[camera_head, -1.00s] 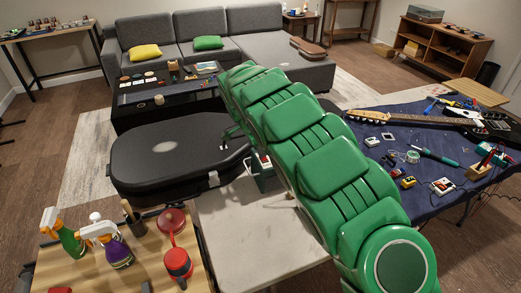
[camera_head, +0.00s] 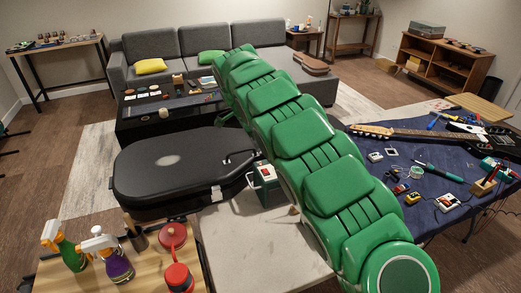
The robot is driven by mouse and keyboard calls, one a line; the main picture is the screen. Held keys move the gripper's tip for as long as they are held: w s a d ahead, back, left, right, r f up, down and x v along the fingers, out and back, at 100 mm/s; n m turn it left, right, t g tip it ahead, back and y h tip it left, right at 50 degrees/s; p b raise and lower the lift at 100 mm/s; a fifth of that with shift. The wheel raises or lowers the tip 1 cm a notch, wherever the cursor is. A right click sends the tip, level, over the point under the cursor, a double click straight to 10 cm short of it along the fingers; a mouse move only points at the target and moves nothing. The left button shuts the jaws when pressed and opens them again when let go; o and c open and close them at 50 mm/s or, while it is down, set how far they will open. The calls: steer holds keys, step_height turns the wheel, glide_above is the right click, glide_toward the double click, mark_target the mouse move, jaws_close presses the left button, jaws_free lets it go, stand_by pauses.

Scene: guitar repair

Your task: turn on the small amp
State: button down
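A small dark green box (camera_head: 268,193) stands at the far edge of the pale table, just right of the black case. It has a light top piece with a red spot (camera_head: 266,172). It may be the small amp, but I cannot tell for sure. My large green arm runs from the lower right to the upper middle and passes close to the box's right side in the view, covering part of what lies behind. My gripper is hidden beyond the arm links, so its fingers do not show.
A black guitar case (camera_head: 140,178) lies left of the box. The pale table (camera_head: 235,245) is mostly bare. Spray bottles (camera_head: 117,264) and red tools (camera_head: 177,277) stand on a wooden table at the lower left. A blue-covered bench (camera_head: 430,180) at right holds a guitar and several tools.

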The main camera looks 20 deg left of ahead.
steer(key=shift+w+a+v, duration=0.15)
steer(key=shift+v, duration=0.8)
steer(key=shift+w+a+v, duration=0.1)
steer(key=shift+a+v, duration=0.05)
steer(key=shift+v, duration=0.8)
